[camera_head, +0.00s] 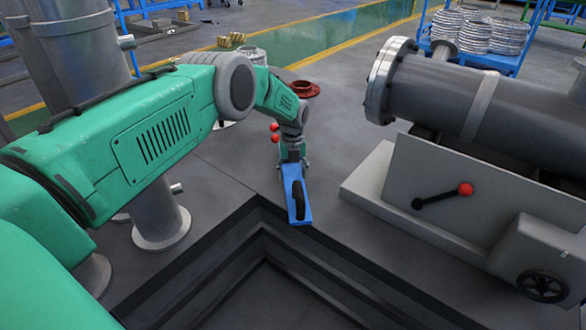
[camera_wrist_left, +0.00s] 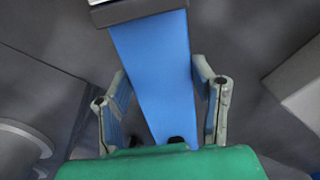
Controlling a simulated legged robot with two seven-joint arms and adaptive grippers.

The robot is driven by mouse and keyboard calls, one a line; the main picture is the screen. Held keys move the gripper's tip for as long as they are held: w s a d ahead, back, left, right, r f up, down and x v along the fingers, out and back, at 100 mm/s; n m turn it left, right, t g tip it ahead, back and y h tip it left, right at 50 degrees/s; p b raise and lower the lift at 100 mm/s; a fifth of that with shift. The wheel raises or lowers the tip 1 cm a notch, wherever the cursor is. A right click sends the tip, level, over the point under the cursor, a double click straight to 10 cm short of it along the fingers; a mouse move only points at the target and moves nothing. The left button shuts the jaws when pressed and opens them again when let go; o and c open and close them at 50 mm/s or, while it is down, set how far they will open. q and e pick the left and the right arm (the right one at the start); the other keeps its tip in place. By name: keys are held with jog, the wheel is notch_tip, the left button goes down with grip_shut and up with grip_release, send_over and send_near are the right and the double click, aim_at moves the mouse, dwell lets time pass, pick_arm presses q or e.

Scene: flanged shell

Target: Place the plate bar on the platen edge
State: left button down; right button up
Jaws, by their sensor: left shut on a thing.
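The plate bar is a blue flat bar (camera_head: 291,186) with a black loop handle on it. It hangs from my left gripper (camera_head: 292,158) near the far corner of the stepped pit. In the left wrist view the blue bar (camera_wrist_left: 155,70) runs between the two fingers of my left gripper (camera_wrist_left: 163,105), with a grey piece at its far end. My left gripper is shut on the bar. The stepped dark edge (camera_head: 340,256) around the pit lies just below the bar; I cannot tell whether this is the platen edge or whether the bar touches it. My right gripper is not in view.
A grey flanged shell (camera_head: 460,100) lies on a stand (camera_head: 440,175) with a red-knobbed lever and handwheel at the right. A grey post (camera_head: 158,215) stands left of the pit. A red flanged ring (camera_head: 303,89) sits behind the gripper.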

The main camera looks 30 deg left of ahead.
aim_at(293, 173)
pick_arm(q)
jog(key=shift+w+f+b, duration=0.15)
jog(key=shift+f+b, duration=0.75)
jog(key=shift+f, duration=0.9)
jog(key=c, duration=0.6)
grip_release()
jog(key=shift+s+d+f, duration=0.1)
jog(key=shift+s+f, duration=0.05)
jog(key=shift+s, duration=0.05)
jog(key=shift+c, duration=0.2)
notch_tip(293, 173, up, 12)
jog(key=p, duration=0.5)
